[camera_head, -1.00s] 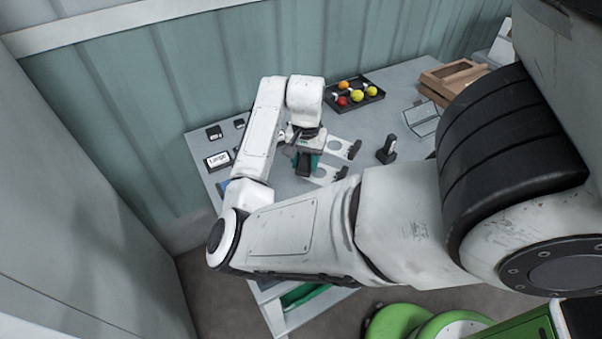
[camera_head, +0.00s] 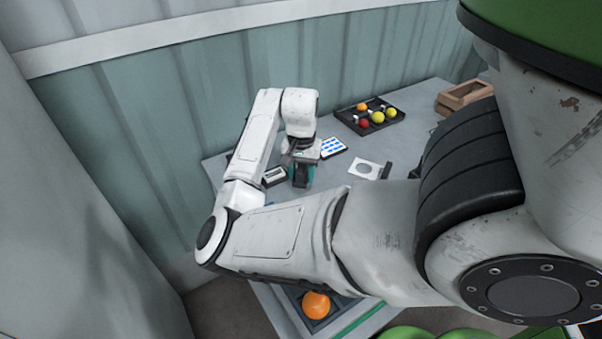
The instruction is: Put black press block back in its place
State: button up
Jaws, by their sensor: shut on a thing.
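My gripper (camera_head: 302,178) points down over the grey table, left of its middle. It is shut on a dark block, which I take as the black press block (camera_head: 300,183); teal shows beside it. The jaws and wrist hide much of the block, and I cannot tell whether its lower end touches the table. The place for the block cannot be made out.
A white card with blue spots (camera_head: 333,147) lies just behind my gripper. A labelled box (camera_head: 274,177) is to its left. A white plate with a round grey area (camera_head: 368,168) lies to the right. A black tray (camera_head: 350,117) holds several coloured fruits. A brown wooden box (camera_head: 465,95) stands at back right. An orange fruit (camera_head: 316,305) sits in front.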

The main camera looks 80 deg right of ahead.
notch_tip(320, 180, down, 4)
jog(key=b, duration=0.3)
jog(key=shift+r, duration=0.25)
jog(key=shift+f+b, duration=0.4)
jog(key=shift+f, duration=1.2)
jog(key=shift+f, duration=0.4)
jog(key=o, duration=1)
jog(key=c, duration=0.3)
jog(key=shift+c, duration=0.2)
jog(key=shift+r, duration=0.15)
notch_tip(320, 180, up, 7)
jog(key=p, duration=0.7)
